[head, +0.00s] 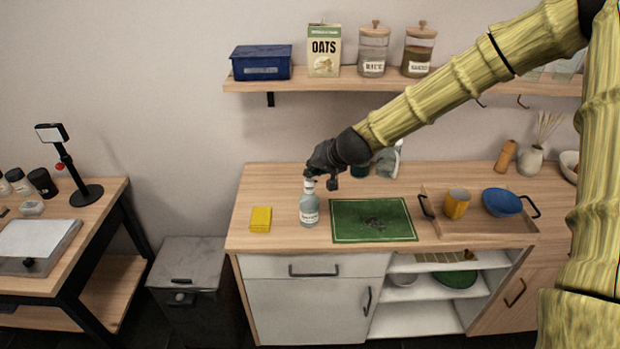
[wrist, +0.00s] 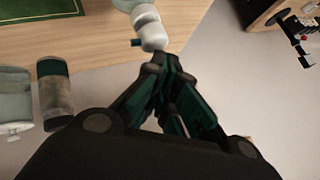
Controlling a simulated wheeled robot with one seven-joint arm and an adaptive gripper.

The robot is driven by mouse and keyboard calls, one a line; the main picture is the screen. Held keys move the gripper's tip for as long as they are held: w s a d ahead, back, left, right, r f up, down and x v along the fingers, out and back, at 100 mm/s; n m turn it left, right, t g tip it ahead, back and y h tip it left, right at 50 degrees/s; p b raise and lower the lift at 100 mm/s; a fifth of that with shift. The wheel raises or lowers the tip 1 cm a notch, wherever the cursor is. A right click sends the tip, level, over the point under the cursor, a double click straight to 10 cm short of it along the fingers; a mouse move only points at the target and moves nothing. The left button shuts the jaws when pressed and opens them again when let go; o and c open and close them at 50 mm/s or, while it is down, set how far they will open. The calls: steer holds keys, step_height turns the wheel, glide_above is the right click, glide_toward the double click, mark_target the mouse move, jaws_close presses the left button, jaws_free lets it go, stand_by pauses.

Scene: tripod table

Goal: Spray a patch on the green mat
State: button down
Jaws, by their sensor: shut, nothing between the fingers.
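A pale blue-grey spray bottle (head: 310,210) with a label stands upright on the wooden counter, left of the green mat (head: 345,234). The mat lies flat and has a dark, dirty patch (head: 372,221) near its middle. My gripper (head: 315,176) is shut and empty at the height of the bottle's top and partly covers its spray head. In the wrist view, the closed fingers (wrist: 164,68) point toward the whitish spray head (wrist: 148,25), close to it; I cannot tell whether they touch. A corner of the mat (wrist: 38,10) shows at upper left there.
A yellow sponge (head: 260,219) lies left of the bottle. A tray (head: 483,228) with an orange mug (head: 456,204) and blue bowl (head: 502,202) is right of the mat. Another spray bottle (head: 391,163) and a dark green-lidded jar (wrist: 53,85) stand at the back, by my arm.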

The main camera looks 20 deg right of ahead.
mark_target(307, 179)
steer(key=shift+r+p, duration=2.3)
steer(key=shift+r, duration=0.75)
steer(key=m+p, duration=0.1)
steer(key=m, duration=0.4)
steer(key=a+r+m+p, duration=0.1)
steer(key=m, duration=0.5)
steer(key=r+m+p, duration=0.1)
steer(key=m+p, duration=0.1)
steer(key=m, duration=0.4)
steer(key=shift+s+a+r+y, duration=0.2)
steer(key=shift+s+a+y, duration=0.2)
step_height(307, 179, down, 9)
steer(key=b, duration=0.6)
steer(key=shift+r+b, duration=0.2)
steer(key=shift+b, duration=0.2)
steer(key=shift+f, duration=0.15)
